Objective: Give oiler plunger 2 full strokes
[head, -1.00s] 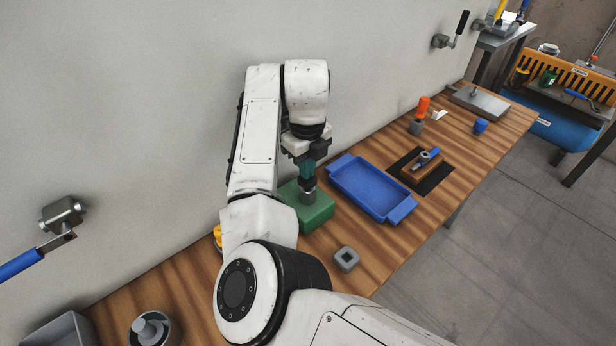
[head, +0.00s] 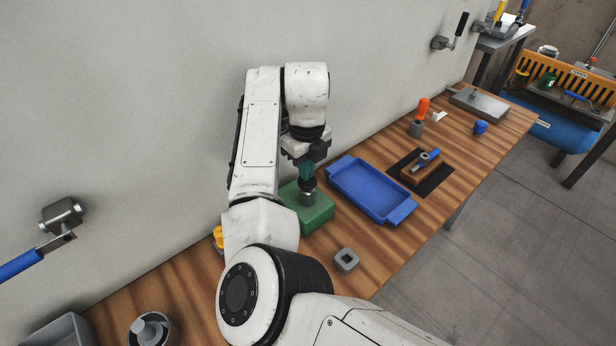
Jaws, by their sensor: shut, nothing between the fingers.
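The oiler appears as a green block (head: 317,214) on the wooden bench, with a dark grey cylindrical plunger (head: 307,197) on its top. My gripper (head: 307,180) points down directly above the plunger, its fingers at or very near the plunger's top. The fingers are shut with nothing between them. Whether they touch the plunger cannot be made out. My arm hides the left part of the green block.
A blue tray (head: 372,190) lies right of the green block. A grey square socket (head: 346,260) sits in front. A yellow object (head: 218,236) is partly behind my arm. The wall (head: 150,120) stands close behind. Bare bench lies between socket and tray.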

